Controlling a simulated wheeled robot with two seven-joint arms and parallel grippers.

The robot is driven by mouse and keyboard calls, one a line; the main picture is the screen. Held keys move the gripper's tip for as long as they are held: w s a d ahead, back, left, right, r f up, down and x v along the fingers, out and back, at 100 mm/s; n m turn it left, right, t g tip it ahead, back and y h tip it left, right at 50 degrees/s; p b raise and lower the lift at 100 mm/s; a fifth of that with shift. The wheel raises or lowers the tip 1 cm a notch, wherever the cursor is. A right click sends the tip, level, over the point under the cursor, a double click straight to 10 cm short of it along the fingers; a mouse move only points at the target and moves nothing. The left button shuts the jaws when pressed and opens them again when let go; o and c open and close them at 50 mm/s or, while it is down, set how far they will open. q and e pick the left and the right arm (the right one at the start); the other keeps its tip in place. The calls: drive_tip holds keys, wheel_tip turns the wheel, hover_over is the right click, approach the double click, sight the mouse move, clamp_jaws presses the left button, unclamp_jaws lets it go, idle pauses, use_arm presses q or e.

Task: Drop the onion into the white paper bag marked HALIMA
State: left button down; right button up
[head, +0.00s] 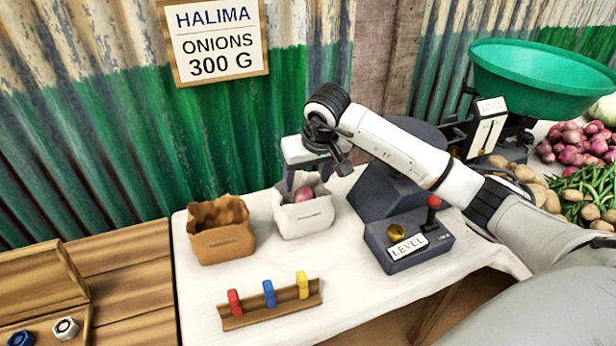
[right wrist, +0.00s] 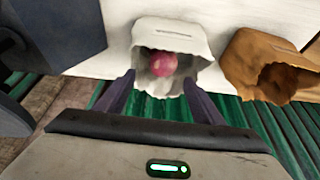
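The white paper bag (head: 302,221) stands open on the table; the writing on its front is too small to read. A purple-red onion (head: 304,194) shows inside its mouth, and the right wrist view also shows the onion (right wrist: 162,64) within the bag's rim (right wrist: 170,30). My right gripper (head: 307,181) is just above the bag's mouth, pointing down. In the right wrist view its two fingers (right wrist: 158,82) are spread wide, with a clear gap between each finger and the onion. How deep the onion sits is hard to tell. My left gripper is in neither view.
A brown paper bag (head: 221,240) stands left of the white one. A rack with coloured weights (head: 270,309) lies in front. A sign (head: 216,40) reads HALIMA ONIONS 300 G. Several onions (head: 575,145) are piled far right.

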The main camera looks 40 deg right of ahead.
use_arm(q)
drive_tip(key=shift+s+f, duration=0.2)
use_arm(e)
drive_tip(key=shift+r, duration=0.1)
drive_tip(key=shift+s+r, duration=0.1)
drive_tip(key=shift+r, duration=0.15)
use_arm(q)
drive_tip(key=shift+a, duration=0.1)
use_arm(e)
drive_tip(key=d+v, duration=0.1)
drive_tip(key=v, duration=0.8)
drive_tip(key=shift+s+a+r, duration=0.15)
drive_tip(key=shift+a+r, duration=0.1)
drive_tip(key=shift+a, duration=0.25)
